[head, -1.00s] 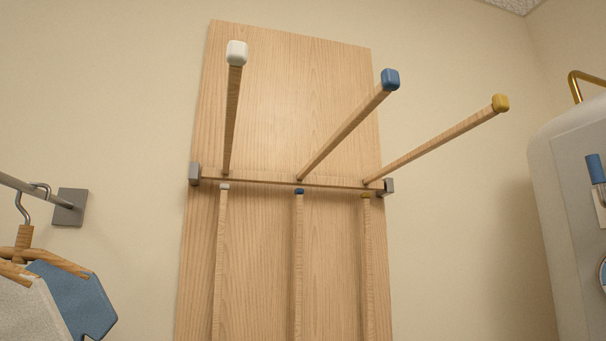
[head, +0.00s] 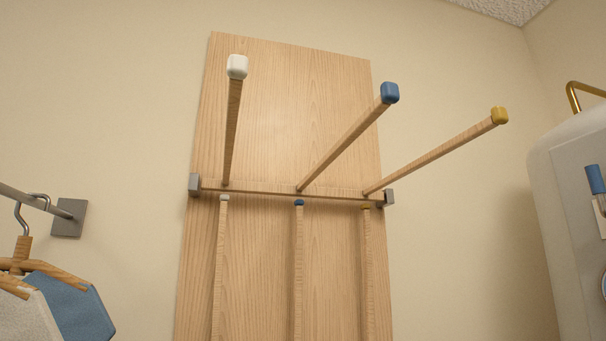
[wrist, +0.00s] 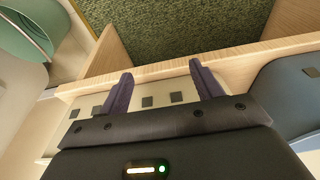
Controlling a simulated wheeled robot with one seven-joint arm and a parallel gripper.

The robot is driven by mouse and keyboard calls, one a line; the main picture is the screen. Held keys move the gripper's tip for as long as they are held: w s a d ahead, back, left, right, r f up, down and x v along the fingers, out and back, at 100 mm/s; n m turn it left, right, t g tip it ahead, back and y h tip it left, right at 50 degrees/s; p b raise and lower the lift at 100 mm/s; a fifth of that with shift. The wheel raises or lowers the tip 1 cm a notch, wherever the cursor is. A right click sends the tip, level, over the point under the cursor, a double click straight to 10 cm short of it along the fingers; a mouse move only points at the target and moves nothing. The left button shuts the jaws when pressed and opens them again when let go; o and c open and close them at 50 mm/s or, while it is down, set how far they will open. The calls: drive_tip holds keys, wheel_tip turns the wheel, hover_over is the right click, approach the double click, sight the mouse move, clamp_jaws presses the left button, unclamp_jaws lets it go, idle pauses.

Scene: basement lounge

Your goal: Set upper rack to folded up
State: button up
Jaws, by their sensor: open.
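The upper rack (head: 283,191) is a wooden bar held between two grey brackets on a tall wooden wall panel (head: 290,80). Its three wooden arms stick out from the panel toward the camera, tipped white (head: 237,66), blue (head: 390,92) and yellow (head: 499,115). Below it, three more arms with small white, blue and yellow tips hang down flat along the panel. My gripper (wrist: 163,85) shows only in the wrist view, its two dark fingers apart with nothing between them. The rack is not in the wrist view, and my gripper is not in the head view.
At left, a wall rail (head: 35,200) carries hangers with white and blue pieces (head: 75,305). At right stands a pale rounded cabinet (head: 570,190) with a brass handle. In the wrist view, wooden edges, a green surface (wrist: 180,35) and a blue-grey object (wrist: 290,95) are close to the fingers.

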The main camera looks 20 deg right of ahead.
drive_tip(key=shift+r, duration=0.2)
drive_tip(key=c, duration=0.6)
drive_tip(key=w+p+v, duration=0.1)
drive_tip(key=p+v, duration=0.5)
drive_tip(key=p, duration=0.1)
drive_tip(key=w+p+v, duration=0.2)
drive_tip(key=p+v, duration=0.5)
drive_tip(key=w+r+p+v, duration=0.1)
drive_tip(key=p+v, duration=0.6)
drive_tip(key=shift+w, duration=0.25)
drive_tip(key=shift+c, duration=0.4)
